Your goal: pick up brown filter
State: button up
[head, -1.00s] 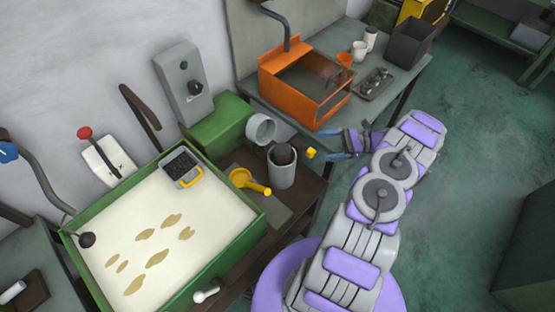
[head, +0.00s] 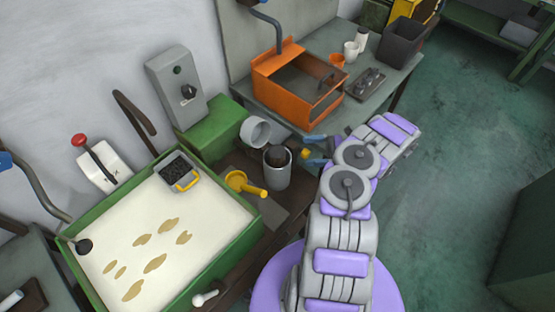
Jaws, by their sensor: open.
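The brown filter (head: 277,154) appears to be the dark brown cylinder standing in a grey cylindrical holder (head: 277,176) on the dark brown bench. Its lower part is hidden inside the holder. My gripper (head: 311,157) is just right of the holder, its blue fingers pointing left toward it. It is open and looks empty, apart from the filter. My arm hides part of the bench edge below it.
An open grey ring (head: 256,132) sits behind the holder, and a yellow scoop (head: 246,184) lies to its left. A small yellow knob (head: 304,153) is close to my fingers. An orange basin (head: 294,98) stands behind on a table. Green floor (head: 440,190) is clear at right.

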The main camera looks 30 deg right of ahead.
aim_at(277, 150)
jog(key=b+x, duration=0.2)
jog(key=x, duration=1)
jog(key=shift+w+a, duration=0.2)
jog(key=shift+w, duration=0.05)
jog(key=shift+d, duration=0.1)
jog(key=c, duration=1.6)
jog(key=shift+o, duration=0.2)
jog(key=shift+r, duration=0.15)
notch_tip(277, 150, up, 10)
jog(key=shift+f+p, duration=0.1)
jog(key=shift+p, duration=0.9)
